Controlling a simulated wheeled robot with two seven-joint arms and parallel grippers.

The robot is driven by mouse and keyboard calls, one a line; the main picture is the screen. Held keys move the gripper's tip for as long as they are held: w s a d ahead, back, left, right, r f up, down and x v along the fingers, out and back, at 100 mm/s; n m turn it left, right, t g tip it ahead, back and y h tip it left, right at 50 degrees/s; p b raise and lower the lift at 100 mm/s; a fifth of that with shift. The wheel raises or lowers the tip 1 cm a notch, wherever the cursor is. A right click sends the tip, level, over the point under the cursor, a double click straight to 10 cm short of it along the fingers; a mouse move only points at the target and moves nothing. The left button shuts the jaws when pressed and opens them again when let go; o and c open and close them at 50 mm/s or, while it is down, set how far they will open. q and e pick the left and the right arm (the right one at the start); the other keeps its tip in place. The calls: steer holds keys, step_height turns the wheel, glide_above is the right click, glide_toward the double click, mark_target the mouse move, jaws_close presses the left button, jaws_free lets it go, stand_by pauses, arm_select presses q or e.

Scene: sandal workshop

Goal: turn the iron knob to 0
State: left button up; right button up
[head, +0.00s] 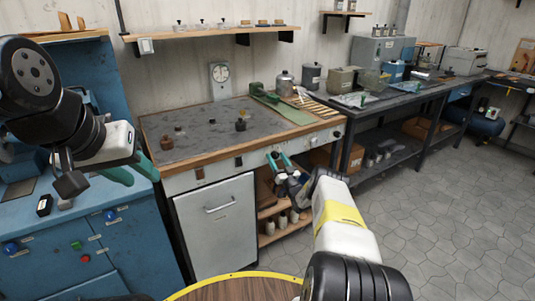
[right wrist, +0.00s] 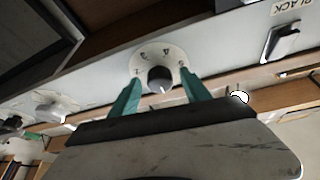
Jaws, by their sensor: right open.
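In the right wrist view, a dark round knob (right wrist: 159,79) sits on a pale round dial plate (right wrist: 151,58) with small marks around it. A light mark shows near the knob's lower edge; I cannot read its setting surely. My right gripper (right wrist: 160,92) is open, with one green finger on each side of the knob; I cannot tell whether they touch it. In the head view my right gripper (head: 279,161) is at the workbench's front panel, and the knob is not clear there. My left gripper (head: 130,172) is open and empty at the left, over the blue cabinet.
The workbench (head: 205,168) carries small dark items on its grey top. A black switch (right wrist: 282,42) under a "BLACK" label and another pale dial (right wrist: 50,106) flank the knob. A shelf with bottles (head: 282,217) is below. A round wooden top (head: 235,290) stands in front.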

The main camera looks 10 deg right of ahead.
steer(key=shift+s, duration=0.1)
steer(key=v, duration=0.7)
steer(key=shift+s+f, duration=0.2)
steer(key=shift+s, duration=0.05)
steer(key=shift+s+d, duration=0.1)
